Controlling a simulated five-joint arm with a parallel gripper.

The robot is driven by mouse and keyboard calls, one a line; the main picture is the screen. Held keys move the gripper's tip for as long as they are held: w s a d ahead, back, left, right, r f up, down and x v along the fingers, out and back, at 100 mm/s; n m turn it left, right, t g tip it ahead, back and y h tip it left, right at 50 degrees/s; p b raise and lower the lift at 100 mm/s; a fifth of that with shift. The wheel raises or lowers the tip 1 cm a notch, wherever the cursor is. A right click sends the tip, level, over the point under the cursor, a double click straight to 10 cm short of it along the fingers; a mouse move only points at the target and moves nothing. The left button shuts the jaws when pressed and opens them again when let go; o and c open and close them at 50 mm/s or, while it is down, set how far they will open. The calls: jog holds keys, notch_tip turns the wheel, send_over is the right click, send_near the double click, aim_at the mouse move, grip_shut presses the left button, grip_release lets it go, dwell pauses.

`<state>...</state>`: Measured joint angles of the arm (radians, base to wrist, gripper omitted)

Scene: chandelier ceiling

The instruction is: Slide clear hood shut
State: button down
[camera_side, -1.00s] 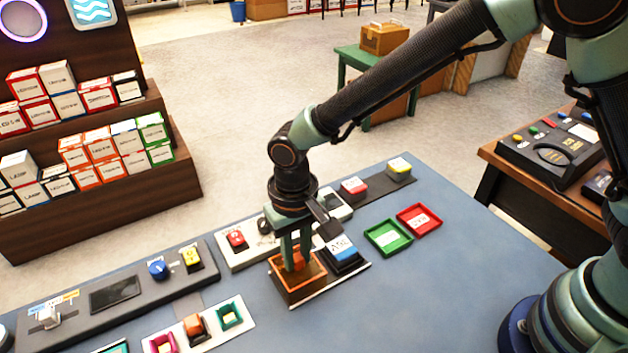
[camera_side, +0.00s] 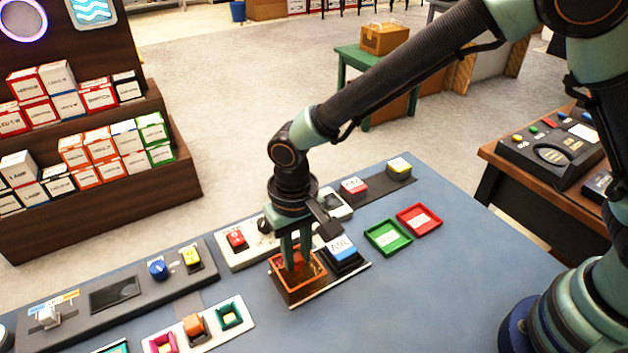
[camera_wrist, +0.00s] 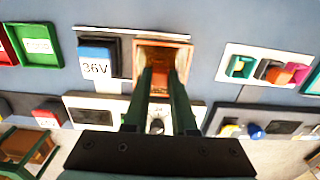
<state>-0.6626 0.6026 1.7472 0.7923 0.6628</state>
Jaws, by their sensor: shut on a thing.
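An orange-rimmed box (camera_side: 300,285) stands on a pale-edged base plate in the middle of the blue bench. It also shows in the wrist view (camera_wrist: 160,47), with an orange-tinted inside. My gripper (camera_side: 292,262) points down into its rear part, and its fingers come close together there (camera_wrist: 160,78). They are shut on a small part at the box, which seems to belong to the clear hood. The hood's outline is hard to make out, and the fingers hide the held part. Red-orange shows around the fingertips.
A blue-and-white labelled block (camera_side: 342,247) stands close right of the box. Green (camera_side: 388,238) and red (camera_side: 418,219) trays lie further right on open bench. A switch panel (camera_side: 240,245) runs behind. A plate with coloured sockets (camera_side: 195,328) lies front left.

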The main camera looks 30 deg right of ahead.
jog(key=shift+r, duration=0.1)
jog(key=d, duration=1)
jog(key=c, duration=0.7)
grip_release()
notch_tip(320, 180, up, 12)
jog(key=shift+r, duration=0.1)
jog(key=shift+r, duration=2.4)
